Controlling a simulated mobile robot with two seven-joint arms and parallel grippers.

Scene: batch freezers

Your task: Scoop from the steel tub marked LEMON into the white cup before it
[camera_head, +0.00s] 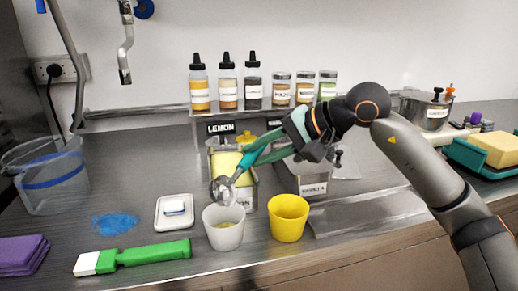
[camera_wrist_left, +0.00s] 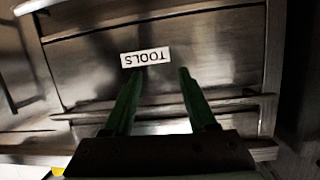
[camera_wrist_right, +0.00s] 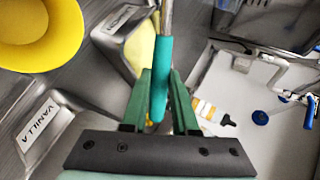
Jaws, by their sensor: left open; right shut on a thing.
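The steel tub marked LEMON (camera_head: 218,165) stands at the counter's middle with pale yellow contents; its edge shows in the right wrist view. The white cup (camera_head: 223,239) stands upright before it, with some yellowish stuff inside. My right gripper (camera_head: 264,149) is shut on the teal handle of a scoop (camera_wrist_right: 160,75). The scoop's metal head (camera_head: 222,190) is low, just above the white cup's back rim and in front of the tub; whether it touches the rim or holds anything is unclear. My left gripper (camera_wrist_left: 160,72) is open and empty, facing a drawer front labelled TOOLS.
A yellow cup (camera_head: 289,222) stands right of the white cup. The VANILLA tub (camera_head: 313,189) is behind it. Bottles and jars line the back shelf.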

